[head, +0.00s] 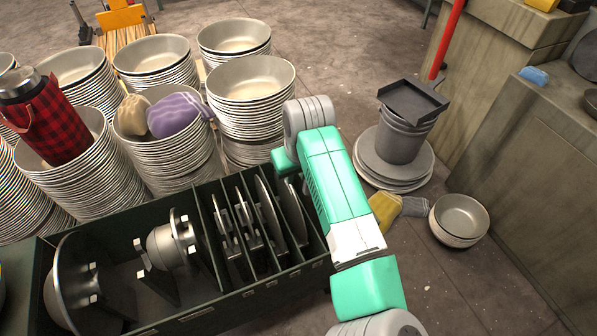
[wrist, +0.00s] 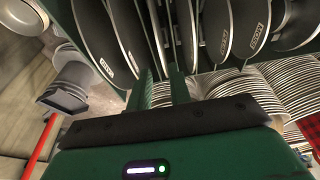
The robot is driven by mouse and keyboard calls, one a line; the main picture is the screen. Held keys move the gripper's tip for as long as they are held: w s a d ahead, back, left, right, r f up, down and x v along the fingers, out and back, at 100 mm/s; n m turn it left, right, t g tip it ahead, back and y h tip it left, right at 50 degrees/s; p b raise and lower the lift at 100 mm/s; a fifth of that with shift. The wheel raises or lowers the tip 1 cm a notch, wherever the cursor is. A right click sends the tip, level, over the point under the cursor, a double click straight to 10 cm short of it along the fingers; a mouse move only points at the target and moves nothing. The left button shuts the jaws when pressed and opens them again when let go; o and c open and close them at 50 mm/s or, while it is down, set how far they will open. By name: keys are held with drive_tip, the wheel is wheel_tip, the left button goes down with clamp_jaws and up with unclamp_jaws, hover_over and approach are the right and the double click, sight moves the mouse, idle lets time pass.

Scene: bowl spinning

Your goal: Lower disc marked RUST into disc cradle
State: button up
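The disc cradle is a dark green trough (head: 215,318) with upright dividers; several grey discs (head: 268,212) stand on edge at its right end. Discs to the left (wrist: 92,30) have small labels too small to read, so I cannot tell which is RUST. My gripper (wrist: 160,76) points into the cradle. Its two green fingers stand apart with a thin upright edge between them; contact is unclear. In the head view my arm hides the fingertips.
Stacks of pale bowls (head: 250,80) stand behind the cradle, one holding a plaid flask (head: 55,120), another a purple cloth (head: 175,115). A bucket stack (head: 402,135) on plates, a yellow cloth (head: 384,210) and a bowl (head: 460,216) lie right. A red pole (head: 447,40) leans against a cabinet.

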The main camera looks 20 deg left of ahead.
drive_tip(key=b, duration=0.5)
hover_over(293, 192)
drive_tip(key=s+d, duration=0.1)
wheel_tip(293, 192, down, 5)
drive_tip(key=shift+p+x, duration=0.35)
drive_tip(key=shift+x, duration=0.9)
drive_tip(key=shift+w, duration=0.1)
drive_tip(key=shift+p, duration=0.6)
drive_tip(key=shift+b+x, duration=0.75)
drive_tip(key=shift+x, duration=0.95)
drive_tip(key=shift+c, duration=0.2)
clamp_jaws()
